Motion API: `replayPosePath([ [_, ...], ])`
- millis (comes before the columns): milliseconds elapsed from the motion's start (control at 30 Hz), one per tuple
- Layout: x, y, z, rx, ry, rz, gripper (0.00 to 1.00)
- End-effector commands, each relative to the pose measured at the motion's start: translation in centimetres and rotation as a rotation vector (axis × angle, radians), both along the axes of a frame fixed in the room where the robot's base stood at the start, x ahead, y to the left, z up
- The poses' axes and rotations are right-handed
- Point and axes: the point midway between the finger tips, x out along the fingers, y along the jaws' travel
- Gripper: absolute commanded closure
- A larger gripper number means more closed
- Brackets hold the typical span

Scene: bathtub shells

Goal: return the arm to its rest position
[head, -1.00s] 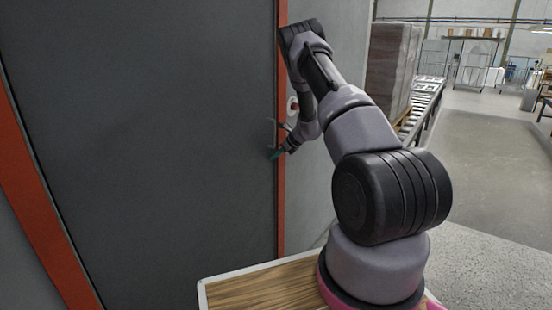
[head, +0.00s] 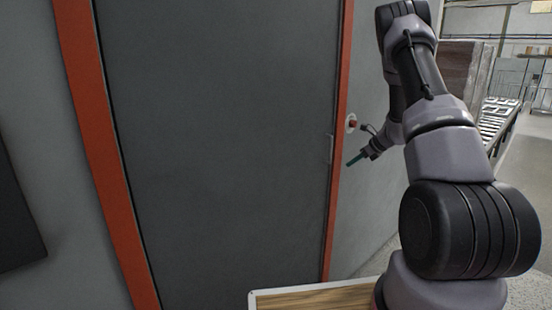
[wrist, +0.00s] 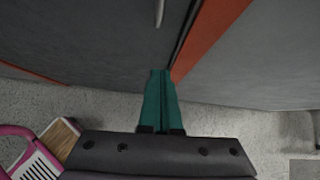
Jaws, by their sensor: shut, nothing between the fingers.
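My gripper (head: 355,158) shows in the head view at the right edge of the door frame, in front of the grey wall. Its teal fingers (wrist: 160,100) are together in the wrist view, with nothing between them. My arm rises on the right of the head view, its elbow high and its forearm reaching down to the gripper. I cannot tell the exact gap to the frame.
A dark grey door (head: 215,150) in an orange frame (head: 103,150) stands shut ahead, with a handle (head: 331,148) at its right edge. A red button (head: 352,123) is on the wall beside it. Shelving and a roller conveyor (head: 497,120) stand behind on the right. Grey floor (wrist: 230,122) lies below.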

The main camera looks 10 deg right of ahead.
Motion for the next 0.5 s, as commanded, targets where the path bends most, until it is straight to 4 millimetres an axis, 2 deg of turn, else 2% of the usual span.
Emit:
replayPosePath([
  [167,-1.9,3.8,7.5,-0.078,-0.081,0.176,1.0],
  [267,-4.4,6.7,12.4,-0.151,-0.141,0.32,1.0],
  [400,-8.7,10.3,18.2,-0.268,-0.226,0.523,1.0],
  [500,-12.2,12.5,21.8,-0.362,-0.289,0.666,1.0],
])
